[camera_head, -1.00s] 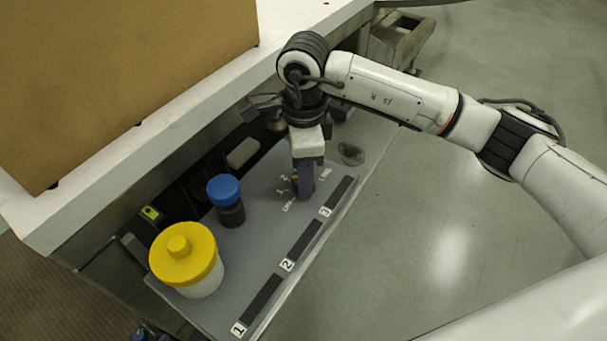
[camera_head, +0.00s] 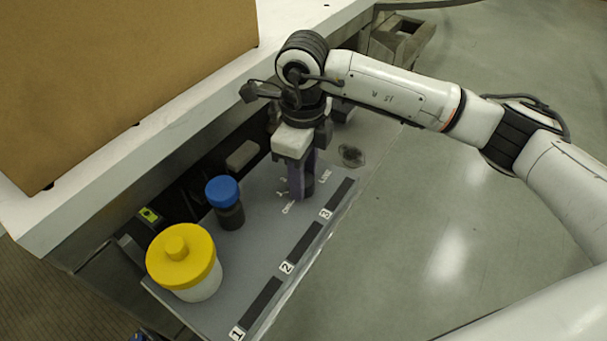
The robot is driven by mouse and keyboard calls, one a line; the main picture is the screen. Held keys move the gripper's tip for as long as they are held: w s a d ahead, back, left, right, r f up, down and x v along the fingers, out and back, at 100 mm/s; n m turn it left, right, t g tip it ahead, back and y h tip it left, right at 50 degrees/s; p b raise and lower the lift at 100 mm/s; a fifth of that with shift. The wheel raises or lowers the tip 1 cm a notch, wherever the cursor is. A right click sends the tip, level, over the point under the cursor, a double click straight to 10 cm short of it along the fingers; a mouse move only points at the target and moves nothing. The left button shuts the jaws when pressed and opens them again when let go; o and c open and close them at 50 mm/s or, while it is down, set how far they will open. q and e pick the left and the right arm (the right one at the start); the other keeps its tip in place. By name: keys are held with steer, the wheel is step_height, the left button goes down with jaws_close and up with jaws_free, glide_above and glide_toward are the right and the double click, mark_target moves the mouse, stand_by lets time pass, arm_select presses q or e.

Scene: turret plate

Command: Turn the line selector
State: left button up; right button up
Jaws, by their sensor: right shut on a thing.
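The line selector sits on the grey turret plate (camera_head: 262,228) among the white printed marks, toward its far right end. My right gripper (camera_head: 301,192) points down over it, its dark purple fingers shut on the selector. The fingers and the wrist hide nearly all of the selector, so which mark it points at cannot be told. White labels show beside the fingers, partly covered. My left gripper cannot be made out.
A blue-capped dark knob (camera_head: 225,200) and a larger yellow-capped white one (camera_head: 184,262) stand on the plate to the left. Black strips numbered 1 to 3 run along the near edge. A cardboard box (camera_head: 110,75) stands on the white bench at upper left. Open floor lies right.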

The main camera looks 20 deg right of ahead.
arm_select(q)
steer(key=shift+w+r, duration=0.1)
steer(key=shift+w, duration=0.1)
steer(key=shift+w+r, duration=0.1)
steer(key=shift+w, duration=0.05)
arm_select(e)
steer(key=o, duration=1)
steer(key=shift+o, duration=0.2)
steer(key=shift+r, duration=0.1)
arm_select(q)
steer(key=shift+s, duration=0.35)
arm_select(e)
step_height(320, 180, up, 10)
arm_select(q)
steer(key=shift+w, duration=0.1)
